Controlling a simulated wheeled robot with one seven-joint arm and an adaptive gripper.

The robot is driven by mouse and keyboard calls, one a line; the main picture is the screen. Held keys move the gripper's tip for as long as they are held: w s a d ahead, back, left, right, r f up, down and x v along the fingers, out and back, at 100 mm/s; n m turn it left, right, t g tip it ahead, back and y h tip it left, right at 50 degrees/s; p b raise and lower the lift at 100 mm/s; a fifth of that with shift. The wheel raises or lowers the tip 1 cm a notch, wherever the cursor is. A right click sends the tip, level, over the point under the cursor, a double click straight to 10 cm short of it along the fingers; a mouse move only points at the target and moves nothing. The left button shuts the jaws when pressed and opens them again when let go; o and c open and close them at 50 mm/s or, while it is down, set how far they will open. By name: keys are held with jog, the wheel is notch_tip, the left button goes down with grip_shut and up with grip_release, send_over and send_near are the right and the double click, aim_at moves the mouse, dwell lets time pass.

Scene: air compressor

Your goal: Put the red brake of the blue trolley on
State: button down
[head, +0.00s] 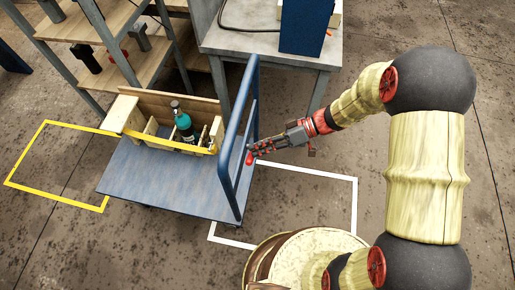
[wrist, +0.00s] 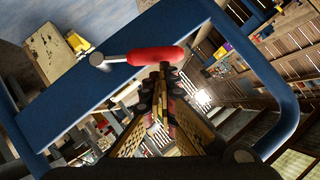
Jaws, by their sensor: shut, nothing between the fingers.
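The blue trolley (head: 165,185) stands left of my arm in the head view, with its tall tubular handle frame (head: 228,160) at its right end. The red brake (head: 249,158) is a small red grip beside that frame. In the wrist view the brake's red grip (wrist: 155,55) lies crosswise on a grey rod that runs left to a pivot by the blue frame bar (wrist: 110,85). My gripper (head: 256,149) is shut and empty beside the brake. In the wrist view its fingertips (wrist: 164,72) are at the grip's lower edge; I cannot tell whether they touch.
A wooden crate (head: 130,113) with a teal bottle (head: 184,124) and a yellow strap sits on the trolley. A grey workbench (head: 260,45) and shelves (head: 120,55) stand behind. White (head: 357,205) and yellow (head: 55,198) outlines mark the floor. A round-topped object (head: 320,243) is at the front.

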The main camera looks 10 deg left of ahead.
jog(key=w+a+r+p+v, duration=0.1)
jog(key=r+p+v, duration=0.15)
jog(key=v, duration=0.95)
jog(key=w+a+r+n+g+h+p, duration=0.2)
jog(key=w+a+r+h+p, duration=0.15)
jog(key=a+p, duration=0.3)
jog(key=shift+h, duration=0.45)
jog(key=b+x, duration=0.1)
jog(key=x, duration=0.3)
jog(key=d+f+b+x, duration=0.1)
jog(key=x, duration=0.3)
jog(key=d+b+x, duration=0.1)
jog(key=b+x, duration=0.1)
jog(key=x, duration=0.2)
jog(key=shift+s+f, duration=0.35)
jog(key=shift+f, duration=0.25)
jog(key=shift+s+d+f, duration=0.15)
jog(key=shift+s+f, duration=0.25)
jog(key=shift+f, duration=0.05)
